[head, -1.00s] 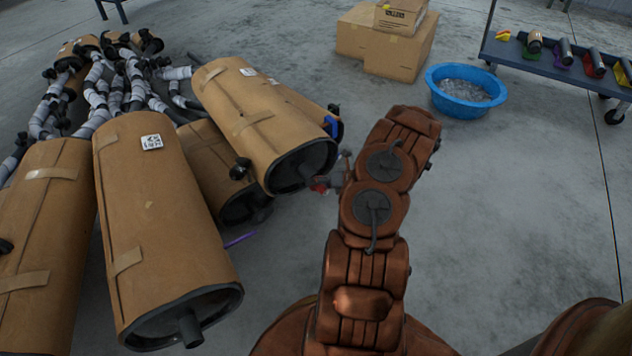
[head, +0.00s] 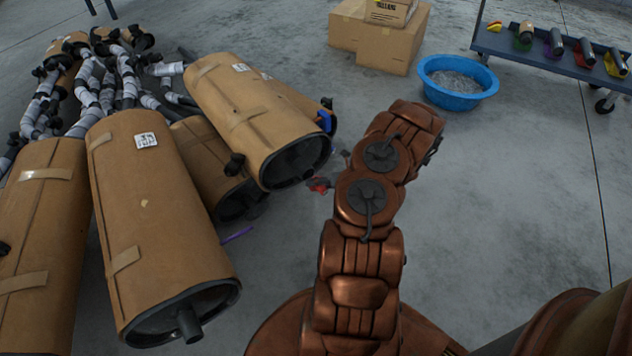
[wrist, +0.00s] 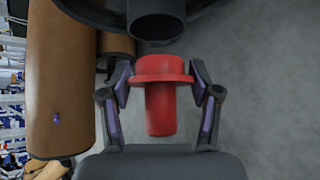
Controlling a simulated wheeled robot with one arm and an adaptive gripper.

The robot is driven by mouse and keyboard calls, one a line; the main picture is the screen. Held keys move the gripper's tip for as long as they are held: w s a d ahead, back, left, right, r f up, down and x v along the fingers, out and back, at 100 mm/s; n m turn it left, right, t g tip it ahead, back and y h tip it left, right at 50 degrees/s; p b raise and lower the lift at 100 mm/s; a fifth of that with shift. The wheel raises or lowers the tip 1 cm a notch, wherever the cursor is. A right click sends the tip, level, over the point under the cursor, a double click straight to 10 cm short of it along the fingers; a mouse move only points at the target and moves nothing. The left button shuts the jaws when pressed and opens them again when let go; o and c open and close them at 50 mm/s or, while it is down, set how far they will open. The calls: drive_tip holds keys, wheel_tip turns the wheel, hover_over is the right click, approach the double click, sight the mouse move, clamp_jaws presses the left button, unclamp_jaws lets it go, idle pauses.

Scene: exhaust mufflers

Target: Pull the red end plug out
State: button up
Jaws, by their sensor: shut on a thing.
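The red end plug (wrist: 160,95) sits between the two fingers of my gripper (wrist: 161,88) in the wrist view, and the fingers are shut on its flange. The plug is clear of the dark pipe end (wrist: 157,22) of a muffler, with a small gap between them. In the head view the red plug (head: 319,185) is a small patch just left of my arm, below the front end of the upper brown-wrapped muffler (head: 245,115). My gripper is mostly hidden behind my arm there.
Several brown-wrapped mufflers (head: 155,220) lie at the left, with grey pipes behind. A blue tub (head: 430,95), cardboard boxes (head: 375,45) and a cart (head: 520,45) holding coloured items stand at the back. The floor on the right is clear.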

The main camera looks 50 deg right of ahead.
drive_tip(key=shift+s+a+p, duration=0.2)
drive_tip(key=shift+s+p, duration=0.3)
drive_tip(key=shift+s, duration=0.5)
idle(0.3)
